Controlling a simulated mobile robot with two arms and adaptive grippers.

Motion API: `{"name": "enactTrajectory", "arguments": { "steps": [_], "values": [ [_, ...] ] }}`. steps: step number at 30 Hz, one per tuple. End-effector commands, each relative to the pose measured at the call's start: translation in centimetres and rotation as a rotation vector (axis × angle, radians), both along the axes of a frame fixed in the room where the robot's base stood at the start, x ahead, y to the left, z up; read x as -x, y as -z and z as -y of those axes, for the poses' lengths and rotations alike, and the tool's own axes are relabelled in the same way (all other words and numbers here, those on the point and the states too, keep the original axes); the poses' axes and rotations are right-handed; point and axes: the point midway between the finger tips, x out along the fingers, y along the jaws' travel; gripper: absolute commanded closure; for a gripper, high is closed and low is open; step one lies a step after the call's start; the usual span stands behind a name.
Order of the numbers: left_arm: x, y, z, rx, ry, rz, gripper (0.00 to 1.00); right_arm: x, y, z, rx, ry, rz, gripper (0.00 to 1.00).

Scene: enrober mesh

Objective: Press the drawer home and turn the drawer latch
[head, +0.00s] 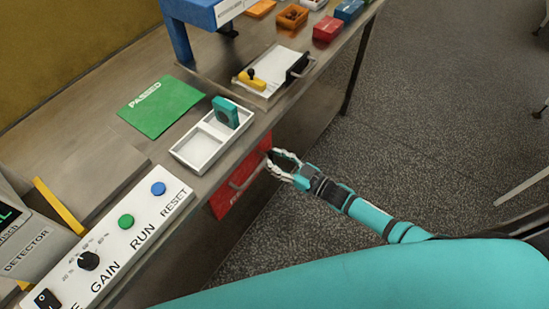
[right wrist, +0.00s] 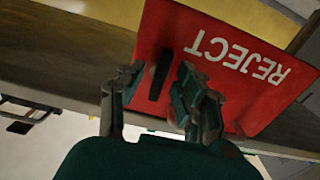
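The red drawer front (head: 226,199) is set in the bench side below the worktop; a grey bar handle (head: 246,178) crosses it. In the right wrist view the red front (right wrist: 235,45) reads REJECT upside down. A black, elongated latch (right wrist: 160,75) lies near its left edge. My right gripper (head: 272,158) is at the upper right end of the drawer front. It is open, and in the wrist view its fingertips (right wrist: 158,78) are either side of the latch. I cannot tell whether they touch it or whether the drawer is fully flush. My left gripper is out of view.
Above the drawer, a white two-part tray (head: 199,150) holds a teal block (head: 226,112). A green PASSED mat (head: 160,108) lies behind it. A button panel (head: 135,228) is at lower left.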

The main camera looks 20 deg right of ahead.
Motion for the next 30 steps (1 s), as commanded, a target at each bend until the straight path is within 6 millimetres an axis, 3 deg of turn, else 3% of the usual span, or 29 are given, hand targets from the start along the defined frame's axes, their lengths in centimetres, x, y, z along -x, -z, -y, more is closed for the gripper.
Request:
{"name": "enactTrajectory", "arguments": {
  "steps": [15, 21, 30],
  "values": [
    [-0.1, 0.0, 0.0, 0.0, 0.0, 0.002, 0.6, 7.8, 0.1, 5.9, 0.001, -0.002, -0.003, 0.65],
    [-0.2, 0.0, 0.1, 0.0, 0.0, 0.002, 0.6, 8.9, 0.0, 6.9, 0.001, -0.001, -0.001, 0.65],
    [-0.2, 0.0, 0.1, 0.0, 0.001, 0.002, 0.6, 9.0, 0.0, 6.9, 0.001, -0.001, -0.001, 0.65]
  ]
}}
